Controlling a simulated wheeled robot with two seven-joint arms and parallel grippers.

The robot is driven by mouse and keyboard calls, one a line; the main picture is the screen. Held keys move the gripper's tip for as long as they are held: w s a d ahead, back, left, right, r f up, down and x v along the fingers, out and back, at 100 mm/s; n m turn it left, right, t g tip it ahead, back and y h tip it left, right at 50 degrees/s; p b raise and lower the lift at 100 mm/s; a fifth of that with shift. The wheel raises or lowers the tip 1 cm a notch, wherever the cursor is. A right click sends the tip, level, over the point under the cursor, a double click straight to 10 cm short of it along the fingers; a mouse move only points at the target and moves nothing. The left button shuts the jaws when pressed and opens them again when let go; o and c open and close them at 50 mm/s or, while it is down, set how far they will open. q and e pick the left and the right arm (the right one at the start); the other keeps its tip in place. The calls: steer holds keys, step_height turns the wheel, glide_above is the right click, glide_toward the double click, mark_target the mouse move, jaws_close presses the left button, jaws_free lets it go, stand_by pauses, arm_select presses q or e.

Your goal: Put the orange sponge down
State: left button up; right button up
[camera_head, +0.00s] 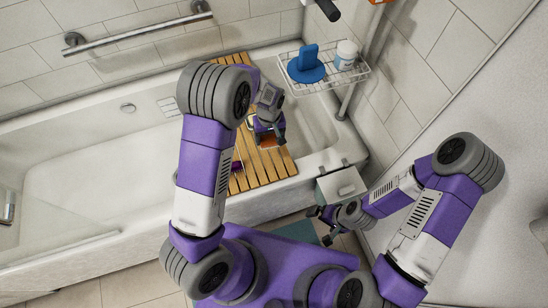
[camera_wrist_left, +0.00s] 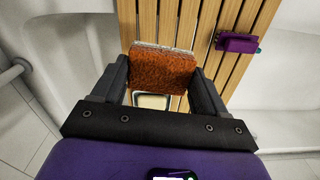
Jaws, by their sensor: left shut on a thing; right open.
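The orange sponge (camera_wrist_left: 163,68) sits between the two fingers of my left gripper (camera_head: 268,139), which is shut on it. In the head view only a small orange part of the sponge (camera_head: 268,142) shows under the gripper. The gripper is over the slatted wooden board (camera_head: 243,181) that lies across the bathtub. A gap between sponge and board cannot be judged clearly. My right gripper (camera_head: 320,226) is open and empty, low in front of the tub.
A pale item in a dark-rimmed dish (camera_wrist_left: 152,101) shows just below the sponge. A purple object (camera_wrist_left: 238,43) lies on the board to the right in the wrist view. A wire shelf (camera_head: 325,81) holds a blue item (camera_head: 308,64) and a white bottle (camera_head: 346,53).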

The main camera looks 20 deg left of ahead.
arm_select(q)
steer(key=shift+w+d+f+n, duration=0.2)
steer(key=shift+w+f+n, duration=0.1)
steer(key=shift+f, duration=0.2)
steer(key=shift+w+d+f+n, duration=0.2)
steer(key=shift+f+n, duration=0.1)
steer(key=shift+f, duration=0.2)
step_height(320, 180, down, 10)
steer(key=b, duration=0.3)
steer(key=shift+d+r+b, duration=0.1)
steer(key=shift+b, duration=0.2)
steer(key=shift+f, duration=0.2)
steer(key=o, duration=1)
steer(key=shift+r, duration=0.1)
